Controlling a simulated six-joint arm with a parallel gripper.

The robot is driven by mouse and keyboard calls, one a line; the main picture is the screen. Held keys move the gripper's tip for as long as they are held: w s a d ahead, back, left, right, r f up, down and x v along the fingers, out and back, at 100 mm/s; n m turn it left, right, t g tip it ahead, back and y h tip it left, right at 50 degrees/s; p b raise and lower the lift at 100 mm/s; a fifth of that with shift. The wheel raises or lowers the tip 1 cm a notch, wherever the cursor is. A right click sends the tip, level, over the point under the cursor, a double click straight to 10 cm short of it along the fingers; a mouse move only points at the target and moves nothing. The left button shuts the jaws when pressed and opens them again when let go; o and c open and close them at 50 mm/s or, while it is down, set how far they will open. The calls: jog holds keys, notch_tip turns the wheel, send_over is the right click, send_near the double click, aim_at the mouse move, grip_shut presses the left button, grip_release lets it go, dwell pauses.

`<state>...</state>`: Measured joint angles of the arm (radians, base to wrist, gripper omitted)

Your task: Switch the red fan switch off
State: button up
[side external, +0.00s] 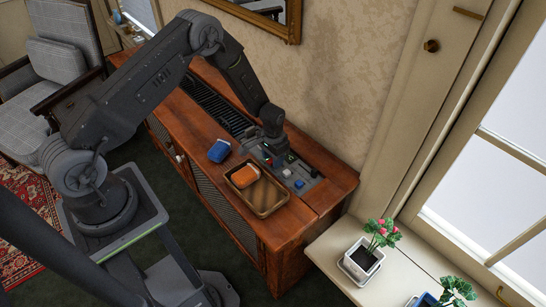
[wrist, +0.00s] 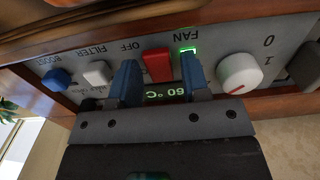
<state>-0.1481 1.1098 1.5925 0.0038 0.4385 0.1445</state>
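The red fan switch (wrist: 158,66) sits on a grey control panel (wrist: 215,48), which appears upside down in the wrist view. The printed words OFF and FAN are near the switch. A small green light (wrist: 187,49) beside the FAN label is lit. My gripper (wrist: 160,75) has its two blue fingers apart, one on each side of the red switch. I cannot tell whether either finger touches it. In the side view my gripper (side external: 275,150) is low over the panel (side external: 309,183) and hides part of it.
A white knob (wrist: 240,72), a white button (wrist: 97,73), a blue button (wrist: 57,78) and a 60 °C display (wrist: 167,94) share the panel. On the wooden cabinet (side external: 300,222) are a tray (side external: 268,214) holding an orange item (side external: 244,175) and a blue item (side external: 219,151).

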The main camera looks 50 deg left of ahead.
aim_at(269, 162)
jog(key=c, duration=0.7)
jog(key=shift+c, duration=0.2)
jog(key=shift+s+t, duration=0.1)
jog(key=shift+t, duration=0.5)
jog(key=o, duration=0.9)
jog(key=shift+r, duration=0.15)
jog(key=r, duration=0.4)
jog(key=s+r, duration=0.1)
jog(key=r, duration=0.8)
jog(key=shift+s+r, duration=0.25)
jog(key=shift+s, duration=0.05)
